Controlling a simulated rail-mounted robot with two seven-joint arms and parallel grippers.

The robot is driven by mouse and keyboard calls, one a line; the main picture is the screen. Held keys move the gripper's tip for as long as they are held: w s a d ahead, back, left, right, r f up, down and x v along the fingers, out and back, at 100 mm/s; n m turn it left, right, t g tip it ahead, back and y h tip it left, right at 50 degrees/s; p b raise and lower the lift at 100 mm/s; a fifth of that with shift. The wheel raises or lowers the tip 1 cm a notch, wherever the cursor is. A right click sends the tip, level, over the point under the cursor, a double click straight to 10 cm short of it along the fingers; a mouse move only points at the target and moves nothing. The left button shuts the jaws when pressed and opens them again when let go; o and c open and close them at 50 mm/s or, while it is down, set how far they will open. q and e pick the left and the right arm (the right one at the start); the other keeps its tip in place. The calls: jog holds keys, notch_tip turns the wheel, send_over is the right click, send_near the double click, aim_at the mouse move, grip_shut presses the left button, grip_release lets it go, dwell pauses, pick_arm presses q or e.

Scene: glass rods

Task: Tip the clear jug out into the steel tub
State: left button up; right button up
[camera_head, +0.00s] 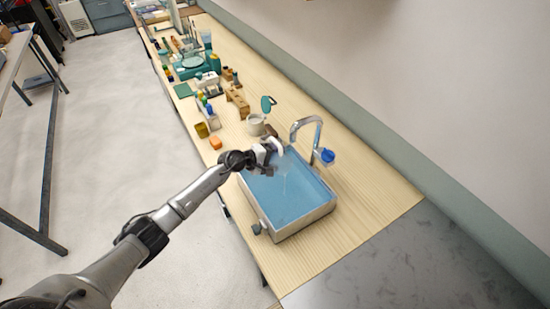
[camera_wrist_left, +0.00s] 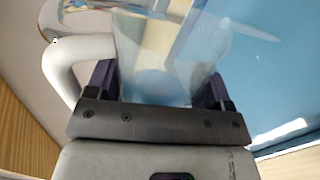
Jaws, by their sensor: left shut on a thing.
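The clear jug (camera_head: 284,163) is tilted over the steel tub (camera_head: 309,222), and a thin pale streak, like a stream, runs down from it toward the blue inside of the tub. My left gripper (camera_head: 268,154) is shut on the jug above the tub's far-left part. In the left wrist view the clear jug (camera_wrist_left: 165,60) sits between the two dark fingers, with a white curved handle (camera_wrist_left: 62,68) at its left. The blue tub interior shows at right there. The jug's contents are hard to make out. My right gripper is not in view.
A steel tap (camera_head: 306,124) with a blue knob (camera_head: 327,156) stands by the tub's back edge. A white mug (camera_head: 256,125), a wooden block with holes (camera_head: 238,100) and an orange block (camera_head: 215,143) stand farther up the bench. Bare bench (camera_head: 372,194) lies right of the tub.

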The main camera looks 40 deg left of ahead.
pick_arm(q)
jog(key=shift+d+r+m+y+b, duration=0.2)
jog(key=shift+m+y+b, duration=0.1)
jog(key=shift+b, duration=0.25)
jog(key=shift+r, duration=0.1)
jog(key=shift+s+d+r+m+p, duration=0.1)
jog(key=shift+d+r+m+p, duration=0.15)
jog(key=shift+m+p, duration=0.1)
jog(key=shift+y, duration=0.3)
